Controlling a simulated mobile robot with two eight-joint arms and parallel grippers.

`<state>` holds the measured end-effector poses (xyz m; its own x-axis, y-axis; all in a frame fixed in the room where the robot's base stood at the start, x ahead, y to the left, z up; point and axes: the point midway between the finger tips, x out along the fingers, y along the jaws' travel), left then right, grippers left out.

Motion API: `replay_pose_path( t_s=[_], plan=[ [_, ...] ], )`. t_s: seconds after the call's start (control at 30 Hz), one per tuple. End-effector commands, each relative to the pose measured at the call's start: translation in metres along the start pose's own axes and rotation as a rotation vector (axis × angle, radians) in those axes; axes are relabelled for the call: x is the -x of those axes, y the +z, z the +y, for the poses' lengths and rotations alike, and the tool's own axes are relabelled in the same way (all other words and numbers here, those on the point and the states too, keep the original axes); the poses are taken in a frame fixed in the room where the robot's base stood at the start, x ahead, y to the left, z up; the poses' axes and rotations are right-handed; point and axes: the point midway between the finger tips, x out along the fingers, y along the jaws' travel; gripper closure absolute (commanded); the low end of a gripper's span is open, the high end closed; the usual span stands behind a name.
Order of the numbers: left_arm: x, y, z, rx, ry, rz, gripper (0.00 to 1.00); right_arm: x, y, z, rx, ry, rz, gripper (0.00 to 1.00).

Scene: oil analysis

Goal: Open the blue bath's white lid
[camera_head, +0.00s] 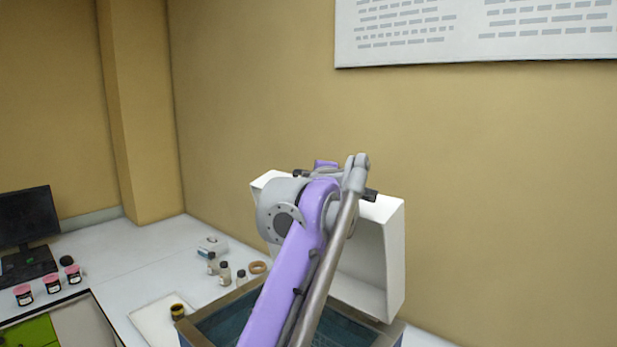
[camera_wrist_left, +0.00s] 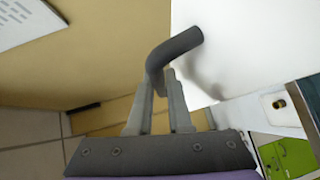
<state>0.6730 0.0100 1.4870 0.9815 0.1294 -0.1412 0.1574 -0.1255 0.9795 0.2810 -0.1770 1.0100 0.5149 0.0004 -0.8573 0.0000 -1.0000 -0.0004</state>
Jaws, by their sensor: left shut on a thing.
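The blue bath (camera_head: 222,324) stands at the bottom centre of the head view, with a brownish rim and its top uncovered. Its white lid (camera_head: 384,262) stands raised, roughly upright, at the back of the bath. My left gripper (camera_wrist_left: 161,84) is shut on the lid's dark bent handle (camera_wrist_left: 178,46) in the left wrist view, with the white lid face (camera_wrist_left: 250,40) beside it. In the head view my left arm crosses in front of the bath and lid and hides much of both; the fingers cannot be made out there. My right gripper is out of view.
Left of the bath, small bottles (camera_head: 225,274), a tape ring (camera_head: 258,267) and a small white device (camera_head: 212,246) stand on the white bench (camera_head: 140,262). Pink-lidded jars (camera_head: 52,284) and a monitor (camera_head: 28,217) are farther left. The wall (camera_head: 480,180) is close behind the lid.

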Motion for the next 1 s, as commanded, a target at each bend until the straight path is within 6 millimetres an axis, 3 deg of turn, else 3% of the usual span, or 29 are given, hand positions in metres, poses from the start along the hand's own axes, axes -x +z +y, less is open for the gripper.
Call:
replay_pose_path(
  t_s=[0.37,0.4,0.53,0.83,1.0],
  plan=[
    [-0.001,-0.001,-0.001,0.001,-0.002,0.004,1.00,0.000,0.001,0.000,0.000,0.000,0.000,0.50],
    [-0.001,-0.001,-0.001,0.001,-0.002,0.004,0.75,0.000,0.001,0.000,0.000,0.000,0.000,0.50],
    [-0.001,0.000,-0.001,0.001,-0.001,0.003,0.53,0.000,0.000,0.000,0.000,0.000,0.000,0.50],
    [0.001,0.000,-0.001,0.001,-0.002,0.002,0.53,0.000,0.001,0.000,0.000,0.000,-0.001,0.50],
    [0.018,0.001,-0.003,-0.001,-0.004,0.001,0.53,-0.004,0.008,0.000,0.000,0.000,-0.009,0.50]
  ],
)
